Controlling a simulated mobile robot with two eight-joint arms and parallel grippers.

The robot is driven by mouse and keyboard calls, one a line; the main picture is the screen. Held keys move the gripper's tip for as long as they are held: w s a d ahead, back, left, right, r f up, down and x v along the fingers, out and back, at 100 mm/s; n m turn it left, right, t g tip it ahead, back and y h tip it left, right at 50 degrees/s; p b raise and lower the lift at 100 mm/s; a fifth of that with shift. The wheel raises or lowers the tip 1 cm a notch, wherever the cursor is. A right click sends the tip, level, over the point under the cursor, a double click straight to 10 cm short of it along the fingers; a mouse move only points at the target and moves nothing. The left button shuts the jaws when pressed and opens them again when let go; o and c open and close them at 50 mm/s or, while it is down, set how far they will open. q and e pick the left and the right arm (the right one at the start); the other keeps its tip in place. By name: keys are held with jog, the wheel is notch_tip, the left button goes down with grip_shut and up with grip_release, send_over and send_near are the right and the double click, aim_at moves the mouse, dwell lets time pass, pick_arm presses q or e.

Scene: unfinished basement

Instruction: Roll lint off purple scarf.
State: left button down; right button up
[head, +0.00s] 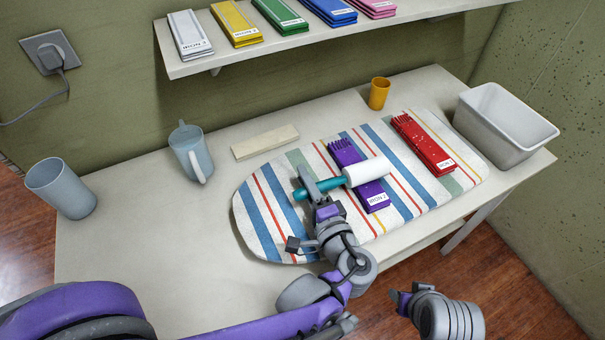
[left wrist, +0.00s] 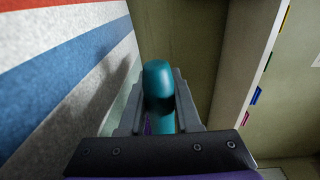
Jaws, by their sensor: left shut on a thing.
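The purple scarf (head: 374,194) lies folded on the striped ironing board (head: 270,232), with fringe at its far end and a white label at its near end. My left gripper (head: 309,188) is shut on the teal handle of the lint roller (head: 367,171). The white roller head is over the middle of the scarf and hides part of it; I cannot tell whether it touches. The left wrist view shows the teal handle (left wrist: 158,82) between the two fingers. My right gripper (head: 402,298) is low, off the table's front edge; its fingers are too small to judge.
A red folded scarf (head: 422,145) lies to the right on the board. A grey bin (head: 508,125), orange cup (head: 379,93), pale block (head: 264,142), jug (head: 190,152) and grey cup (head: 61,188) stand around it. A shelf (head: 300,48) with several folded scarves hangs above.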

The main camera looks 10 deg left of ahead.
pick_arm(q)
jog(key=shift+v, duration=2.55)
jog(key=shift+f, duration=0.15)
jog(key=shift+r+x, duration=0.2)
jog(key=shift+x, duration=3.75)
jog(key=shift+r+x, duration=0.2)
jog(key=shift+x, duration=3.75)
notch_tip(320, 180, up, 8)
jog(key=p, duration=0.6)
jog(key=shift+p, duration=0.35)
jog(key=shift+a, duration=0.1)
